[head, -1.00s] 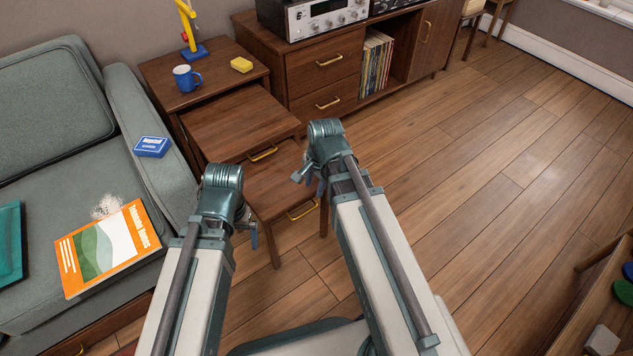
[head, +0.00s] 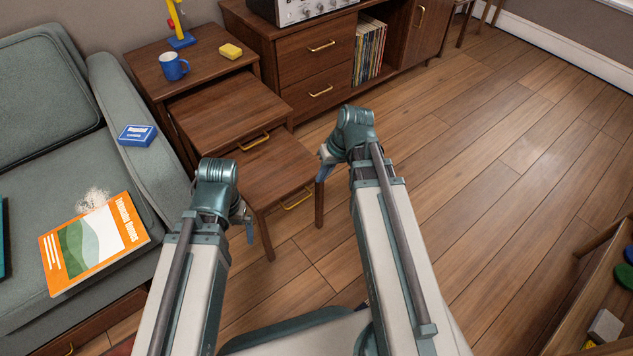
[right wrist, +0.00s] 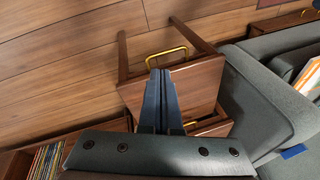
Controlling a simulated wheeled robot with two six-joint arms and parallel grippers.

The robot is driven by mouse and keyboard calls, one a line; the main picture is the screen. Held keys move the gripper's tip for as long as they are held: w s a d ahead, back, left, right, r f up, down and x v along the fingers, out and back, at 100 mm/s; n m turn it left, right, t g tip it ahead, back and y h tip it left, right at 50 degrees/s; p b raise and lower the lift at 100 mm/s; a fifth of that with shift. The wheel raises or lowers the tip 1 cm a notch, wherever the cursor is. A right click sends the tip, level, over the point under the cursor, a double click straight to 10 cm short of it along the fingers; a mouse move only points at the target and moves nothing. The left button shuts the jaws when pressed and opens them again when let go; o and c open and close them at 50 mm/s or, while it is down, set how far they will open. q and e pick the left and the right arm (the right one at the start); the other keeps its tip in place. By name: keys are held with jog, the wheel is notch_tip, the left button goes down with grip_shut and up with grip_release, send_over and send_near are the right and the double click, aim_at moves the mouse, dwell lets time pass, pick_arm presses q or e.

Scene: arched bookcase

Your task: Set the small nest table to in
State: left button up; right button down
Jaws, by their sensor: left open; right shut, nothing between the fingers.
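The small nest table (head: 275,168) is the lowest and front-most of three nested wooden tables. It sticks out in front of the middle table (head: 225,112), which itself sticks out from the large table (head: 205,72). A brass handle (head: 298,201) is on the small table's front; it also shows in the right wrist view (right wrist: 167,52). My right gripper (head: 321,178) is shut and empty by the small table's right front corner. In the right wrist view its fingers (right wrist: 159,75) overlap the tabletop near the handle; contact is unclear. My left gripper (head: 248,228) is open, left of the small table's front.
The large table carries a blue mug (head: 173,66), a yellow block (head: 231,51) and a yellow-and-blue stand (head: 181,38). A grey sofa (head: 145,110) stands close on the left, a record cabinet (head: 318,70) behind. The wooden floor (head: 480,150) to the right is clear.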

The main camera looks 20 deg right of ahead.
jog(key=d+f+n+t+y+b, duration=0.2)
jog(key=d+n+b, duration=0.3)
jog(key=n, duration=1.5)
jog(key=shift+d+f+y, duration=0.3)
jog(key=shift+d+y, duration=0.3)
jog(key=shift+d, duration=0.35)
jog(key=shift+f+b, duration=0.1)
jog(key=shift+b, duration=0.2)
jog(key=w+a+f+b, duration=0.6)
jog(key=w+f+b, duration=0.1)
jog(key=shift+a+f+b, duration=0.25)
jog(key=shift+f+b, duration=0.15)
jog(key=shift+w, duration=0.1)
